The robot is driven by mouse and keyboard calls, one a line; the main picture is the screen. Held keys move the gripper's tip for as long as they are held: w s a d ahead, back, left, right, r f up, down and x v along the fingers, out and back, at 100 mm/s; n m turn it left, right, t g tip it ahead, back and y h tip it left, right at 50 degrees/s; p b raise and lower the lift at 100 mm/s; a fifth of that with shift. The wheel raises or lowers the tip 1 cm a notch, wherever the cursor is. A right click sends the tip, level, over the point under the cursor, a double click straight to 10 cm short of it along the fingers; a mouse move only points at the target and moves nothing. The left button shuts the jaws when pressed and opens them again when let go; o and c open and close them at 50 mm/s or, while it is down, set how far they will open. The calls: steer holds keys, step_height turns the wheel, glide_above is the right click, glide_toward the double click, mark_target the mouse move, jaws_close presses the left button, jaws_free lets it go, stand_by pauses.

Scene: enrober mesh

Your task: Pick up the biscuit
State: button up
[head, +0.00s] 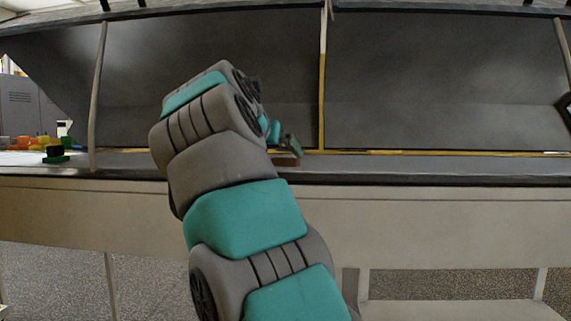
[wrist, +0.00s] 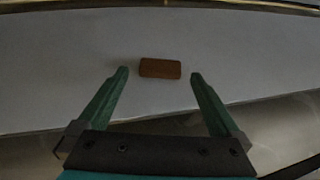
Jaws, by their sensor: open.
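The biscuit (wrist: 160,68) is a small brown rectangular block. In the wrist view it lies flat on the pale belt surface, long side across the picture. My gripper (wrist: 159,75) is open, with one green finger to the left of the biscuit and one to the right. The fingertips reach about level with its near edge, and a gap shows on each side. In the head view the biscuit (head: 287,160) shows as a small brown piece below my gripper (head: 284,143), partly hidden by my arm. How high the fingertips are above the surface I cannot tell.
The belt surface (head: 430,167) runs along a long pale machine with a dark back panel (head: 440,80). A thin upright post (head: 322,80) stands behind my gripper. Several coloured blocks (head: 35,143) sit at the far left. The belt around the biscuit is clear.

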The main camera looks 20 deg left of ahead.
mark_target(284, 159)
steer(key=x, duration=0.4)
steer(key=shift+w+f, duration=0.1)
steer(key=shift+w, duration=0.05)
steer(key=c, duration=0.9)
